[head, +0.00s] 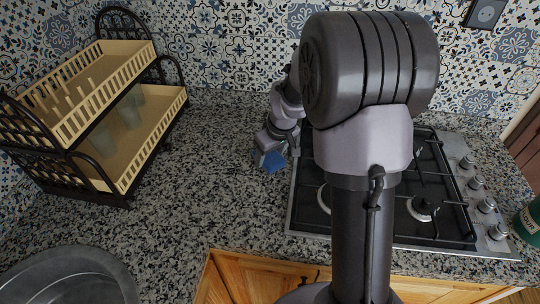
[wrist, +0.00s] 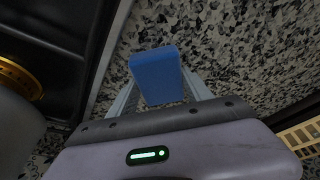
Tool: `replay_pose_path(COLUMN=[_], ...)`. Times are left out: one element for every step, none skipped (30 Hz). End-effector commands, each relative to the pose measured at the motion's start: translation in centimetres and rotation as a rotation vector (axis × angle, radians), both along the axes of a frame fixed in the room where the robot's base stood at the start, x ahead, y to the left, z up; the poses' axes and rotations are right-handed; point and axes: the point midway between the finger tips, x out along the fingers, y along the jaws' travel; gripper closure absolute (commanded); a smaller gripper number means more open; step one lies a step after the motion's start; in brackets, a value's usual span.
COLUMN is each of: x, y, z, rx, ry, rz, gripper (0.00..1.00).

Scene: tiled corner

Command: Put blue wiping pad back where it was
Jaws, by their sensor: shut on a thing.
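The blue wiping pad (head: 272,161) is in my gripper (head: 268,158), near the left edge of the gas stove (head: 303,205) in the head view. In the wrist view the blue pad (wrist: 157,74) sits between the two fingers of my gripper (wrist: 160,92), which is shut on it. Speckled granite countertop shows around the pad. I cannot tell whether the pad touches the countertop. My own arm hides much of the stove's middle in the head view.
A two-tier dish rack (head: 120,160) with several cups stands at the left. A metal sink (head: 70,275) is at the lower left. The countertop (head: 200,175) between rack and stove is clear. A green container (head: 530,222) is at the right edge. A patterned tile wall (head: 240,45) stands behind.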

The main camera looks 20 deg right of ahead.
Motion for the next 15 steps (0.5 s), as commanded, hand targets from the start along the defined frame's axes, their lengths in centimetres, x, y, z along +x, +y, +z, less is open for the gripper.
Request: replay_pose_path(x=[0.0, 0.0, 0.0, 0.0, 0.0, 0.0, 0.0, 0.0, 0.0, 0.0, 0.0, 0.0, 0.0, 0.0, -0.1], y=[0.0, 0.0, 0.0, 0.0, 0.0, 0.0, 0.0, 0.0, 0.0, 0.0, 0.0, 0.0, 0.0, 0.0, -0.1], z=[-0.1, -0.1, -0.1, -0.1, -0.1, 0.0, 0.0, 0.0, 0.0, 0.0, 0.0, 0.0, 0.2, 0.6, 1.2], rx=[0.0, 0.0, 0.0, 0.0, 0.0, 0.0, 0.0, 0.0, 0.0, 0.0, 0.0, 0.0, 0.0, 0.0, -0.001], ry=[0.0, 0.0, 0.0, 0.0, 0.0, 0.0, 0.0, 0.0, 0.0, 0.0, 0.0, 0.0, 0.0, 0.0, -0.001], rz=[0.0, 0.0, 0.0, 0.0, 0.0, 0.0, 0.0, 0.0, 0.0, 0.0, 0.0, 0.0, 0.0, 0.0, 0.0], gripper=[0.36, 0.3, 0.22, 0.2, 0.2, 0.2, 0.2, 0.2, 0.2, 0.2, 0.2, 0.2, 0.2, 0.2, 0.2])
